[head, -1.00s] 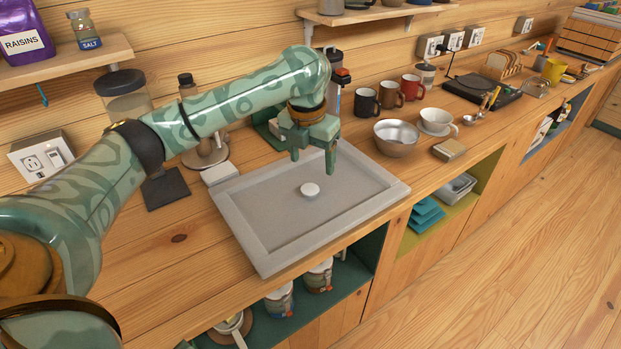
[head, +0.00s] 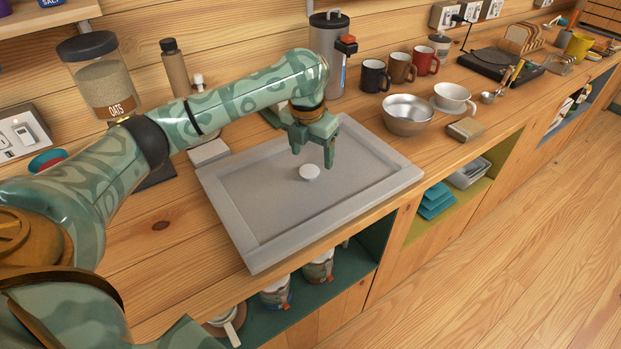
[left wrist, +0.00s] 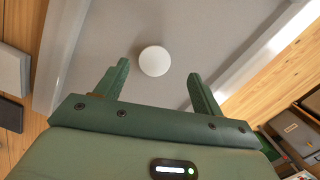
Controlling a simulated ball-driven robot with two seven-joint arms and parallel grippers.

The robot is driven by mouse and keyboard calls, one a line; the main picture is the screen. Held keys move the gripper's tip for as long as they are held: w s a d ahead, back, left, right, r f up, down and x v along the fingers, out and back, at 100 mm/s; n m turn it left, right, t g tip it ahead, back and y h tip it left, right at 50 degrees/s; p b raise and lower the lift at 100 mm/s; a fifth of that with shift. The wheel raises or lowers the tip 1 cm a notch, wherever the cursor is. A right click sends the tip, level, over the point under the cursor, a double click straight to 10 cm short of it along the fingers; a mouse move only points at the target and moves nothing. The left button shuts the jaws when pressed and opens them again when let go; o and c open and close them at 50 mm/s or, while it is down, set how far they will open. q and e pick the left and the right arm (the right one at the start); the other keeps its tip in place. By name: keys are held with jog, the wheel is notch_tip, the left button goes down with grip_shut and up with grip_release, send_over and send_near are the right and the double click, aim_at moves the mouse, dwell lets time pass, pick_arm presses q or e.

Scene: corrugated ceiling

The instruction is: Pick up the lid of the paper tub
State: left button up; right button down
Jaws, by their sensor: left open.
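My left gripper (head: 314,159) is open and empty, pointing down just above and behind the knob. In the left wrist view the knob (left wrist: 154,61) lies between the two spread fingertips of the gripper (left wrist: 158,70), with clear space on both sides. My right gripper does not show.
A steel bowl (head: 408,114), a white cup (head: 453,98) and several mugs (head: 401,68) stand right of the lid. A tall grey canister (head: 328,55) stands behind my gripper. A small light block (head: 208,152) sits at the lid's left edge. Open shelves lie below the counter.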

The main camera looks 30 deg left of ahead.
aim_at(309, 171)
pick_arm(q)
jog(key=f+b, duration=0.1)
jog(key=f, duration=0.2)
jog(key=f+b, duration=0.1)
jog(key=shift+s+a+f+b, duration=0.1)
jog(key=shift+a+f+b, duration=0.2)
jog(key=shift+a+f, duration=0.1)
jog(key=shift+f, duration=0.25)
jog(key=shift+r, duration=0.2)
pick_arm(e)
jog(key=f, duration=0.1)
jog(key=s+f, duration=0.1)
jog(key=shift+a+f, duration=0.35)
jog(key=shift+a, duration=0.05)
pick_arm(q)
jog(key=c, duration=1.2)
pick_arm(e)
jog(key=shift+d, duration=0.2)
pick_arm(q)
jog(key=shift+r, duration=0.1)
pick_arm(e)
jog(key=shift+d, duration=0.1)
